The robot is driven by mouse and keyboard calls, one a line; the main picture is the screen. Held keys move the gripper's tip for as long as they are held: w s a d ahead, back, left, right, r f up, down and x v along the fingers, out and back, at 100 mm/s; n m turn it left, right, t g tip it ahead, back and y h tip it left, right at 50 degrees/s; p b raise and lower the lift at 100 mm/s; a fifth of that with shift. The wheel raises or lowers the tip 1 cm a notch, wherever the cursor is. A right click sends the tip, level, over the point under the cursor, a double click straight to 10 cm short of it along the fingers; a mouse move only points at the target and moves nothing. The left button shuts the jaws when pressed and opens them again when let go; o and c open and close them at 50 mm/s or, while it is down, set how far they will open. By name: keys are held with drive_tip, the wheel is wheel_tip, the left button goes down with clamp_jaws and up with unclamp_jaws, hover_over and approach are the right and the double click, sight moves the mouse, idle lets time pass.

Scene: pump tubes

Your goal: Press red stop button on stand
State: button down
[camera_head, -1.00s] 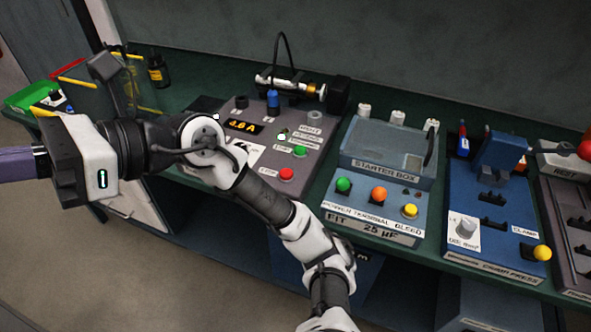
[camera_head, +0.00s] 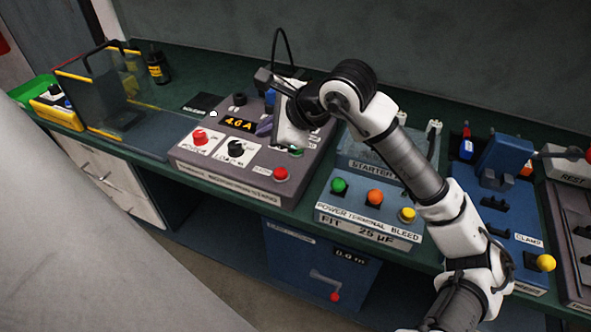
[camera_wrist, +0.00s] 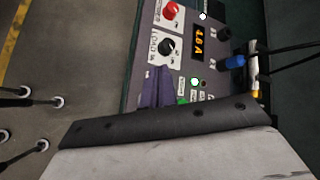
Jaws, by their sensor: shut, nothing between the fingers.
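The grey stand (camera_head: 240,186) sits on the green bench, with a 4.6 A display. Its red stop button (camera_head: 281,174) is at the right of the front edge. The green start button (camera_head: 296,150) is just behind it, partly covered by my gripper's body. My gripper (camera_head: 263,129), with purple fingers, is shut and empty above the stand, behind and left of the stop button and apart from it. The wrist view shows the purple fingers (camera_wrist: 153,82) over the panel near the black knob; I cannot make out the stop button there.
A red knob (camera_head: 200,136) and a black knob (camera_head: 236,148) are on the stand's left part. The blue starter box (camera_head: 367,229) stands to the right, under my arm. A clear guard box (camera_head: 100,95) stands at the left.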

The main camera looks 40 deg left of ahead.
drive_tip(key=w+d, duration=0.1)
drive_tip(key=w+t, duration=0.1)
drive_tip(key=shift+w+d+f, duration=0.35)
drive_tip(key=b, duration=0.3)
hover_over(285, 174)
wheel_tip(285, 174, down, 7)
drive_tip(key=shift+f, duration=0.2)
drive_tip(key=shift+f+b, duration=0.75)
drive_tip(key=shift+b, duration=0.3)
drive_tip(key=shift+f, duration=0.15)
idle(1.0)
drive_tip(key=shift+f+b, duration=0.3)
drive_tip(key=shift+b, duration=0.55)
